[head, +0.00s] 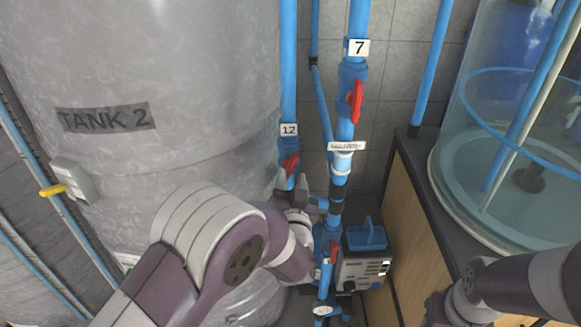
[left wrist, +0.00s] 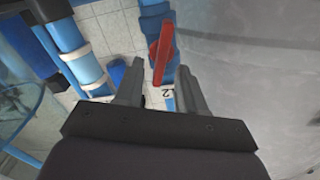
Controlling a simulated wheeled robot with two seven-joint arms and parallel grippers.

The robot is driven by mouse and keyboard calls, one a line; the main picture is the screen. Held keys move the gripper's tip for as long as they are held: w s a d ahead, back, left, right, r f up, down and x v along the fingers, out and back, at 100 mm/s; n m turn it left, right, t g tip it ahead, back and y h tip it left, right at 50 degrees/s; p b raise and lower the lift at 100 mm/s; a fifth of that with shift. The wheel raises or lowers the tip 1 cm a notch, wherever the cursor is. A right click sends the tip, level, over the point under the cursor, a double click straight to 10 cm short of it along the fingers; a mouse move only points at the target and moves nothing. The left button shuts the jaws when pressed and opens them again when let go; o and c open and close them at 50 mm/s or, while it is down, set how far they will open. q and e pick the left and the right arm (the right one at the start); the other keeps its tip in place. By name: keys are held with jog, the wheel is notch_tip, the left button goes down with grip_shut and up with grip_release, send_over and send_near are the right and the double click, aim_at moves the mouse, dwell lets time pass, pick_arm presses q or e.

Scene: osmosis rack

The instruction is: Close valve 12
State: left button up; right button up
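Valve 12 has a red handle (head: 290,164) on a vertical blue pipe beside Tank 2, just below the white "12" label (head: 289,130). In the left wrist view the red handle (left wrist: 164,50) runs lengthwise between the two grey fingers, and the label (left wrist: 167,93) is partly visible below it. My left gripper (left wrist: 160,65) is open, with a finger on each side of the handle and gaps visible. In the head view my left gripper (head: 284,182) is at the handle's lower end, largely hidden by my arm. My right arm shows at the lower right; its gripper is not visible.
Tank 2 (head: 190,75) stands close on the left. To the right is the valve 7 pipe with its red handle (head: 356,100). A pump box (head: 362,270) sits low behind. A clear tank (head: 470,170) stands on a wooden cabinet (head: 418,225) at right.

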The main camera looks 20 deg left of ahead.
aim_at(290, 171)
pick_arm(q)
jog(key=x, duration=0.3)
jog(key=shift+s+a+r, duration=0.1)
grip_shut()
